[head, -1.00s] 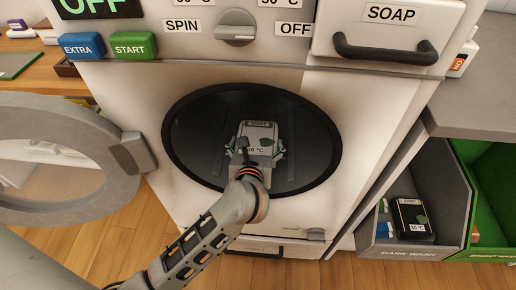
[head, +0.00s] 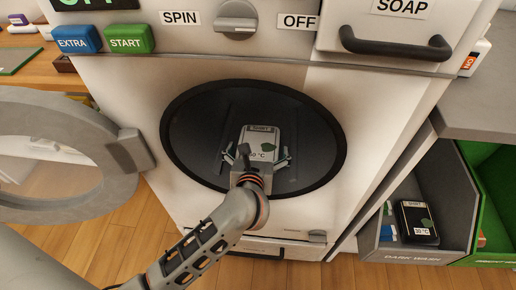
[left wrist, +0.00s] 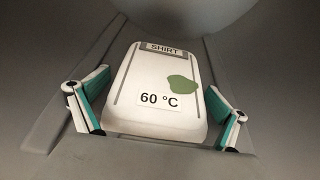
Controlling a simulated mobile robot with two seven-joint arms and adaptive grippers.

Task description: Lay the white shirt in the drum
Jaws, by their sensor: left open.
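The white shirt (head: 262,138) is a pale padded block labelled SHIRT and 60 °C, with a green patch. It lies inside the dark drum (head: 200,140) of the washing machine. It fills the middle of the left wrist view (left wrist: 165,85). My left gripper (head: 256,158) reaches into the drum opening from the front. Its fingers are open, one on each side of the shirt's near end, with a visible gap at each side in the left wrist view (left wrist: 158,112). My right gripper is not in view.
The round door (head: 60,165) stands open at the left. The soap drawer (head: 400,25) with its dark handle is above right. A dark wash bin (head: 455,190) at the right holds a black item (head: 416,222). EXTRA (head: 76,39) and START (head: 129,39) buttons are above the drum.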

